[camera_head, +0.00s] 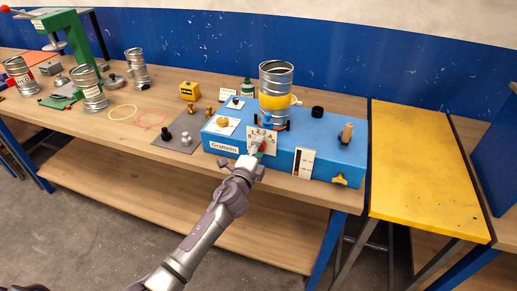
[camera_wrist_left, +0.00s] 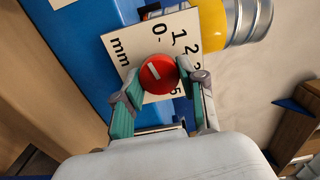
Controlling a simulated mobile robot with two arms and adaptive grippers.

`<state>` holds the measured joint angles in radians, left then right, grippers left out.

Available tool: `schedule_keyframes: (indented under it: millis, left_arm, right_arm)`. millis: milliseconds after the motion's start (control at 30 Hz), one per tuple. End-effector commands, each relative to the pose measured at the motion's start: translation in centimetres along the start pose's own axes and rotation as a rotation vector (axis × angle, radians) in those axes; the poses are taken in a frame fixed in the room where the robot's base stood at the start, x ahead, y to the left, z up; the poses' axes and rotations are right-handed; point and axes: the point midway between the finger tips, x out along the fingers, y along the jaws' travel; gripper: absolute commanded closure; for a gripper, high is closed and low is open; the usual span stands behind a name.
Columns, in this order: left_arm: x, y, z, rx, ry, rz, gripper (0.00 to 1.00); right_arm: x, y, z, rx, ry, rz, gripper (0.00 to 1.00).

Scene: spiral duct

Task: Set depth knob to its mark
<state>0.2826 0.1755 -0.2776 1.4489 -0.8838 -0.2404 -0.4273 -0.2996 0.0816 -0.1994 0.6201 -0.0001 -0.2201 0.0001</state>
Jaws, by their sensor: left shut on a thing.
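The depth knob (camera_wrist_left: 159,74) is round and red with a short white line on its face. It sits on a white dial plate (camera_wrist_left: 119,47) marked "mm" with numbers around it. In the head view the dial plate (camera_head: 253,133) stands on the front of the blue machine (camera_head: 283,165), and the knob is mostly hidden by my gripper. My left gripper (camera_wrist_left: 158,78) is shut on the knob, with one green finger pad on each side. The same gripper (camera_head: 258,150) shows in the head view. I cannot tell which mark the line meets. My right gripper is not in view.
A metal duct with a yellow band (camera_head: 275,88) stands on the machine behind the dial. A white slotted plate (camera_head: 303,162) and a yellow wing knob (camera_head: 341,180) are to the right. Metal cans, rings and a green press (camera_head: 67,42) are at left. A yellow table (camera_head: 425,165) adjoins at right.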

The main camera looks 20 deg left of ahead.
Motion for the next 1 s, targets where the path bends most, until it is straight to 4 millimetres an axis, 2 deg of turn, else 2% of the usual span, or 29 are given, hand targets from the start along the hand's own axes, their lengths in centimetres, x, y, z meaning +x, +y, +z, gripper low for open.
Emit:
schedule_keyframes:
  millis: [467,1000]
  left_arm:
    - [0.0,0.2,0.0,0.454,0.002,0.002,0.94]
    - [-0.1,0.2,0.1,0.967,0.003,0.002,0.94]
  right_arm:
    - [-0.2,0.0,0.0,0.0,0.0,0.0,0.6]
    - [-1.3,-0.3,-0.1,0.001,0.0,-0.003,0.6]
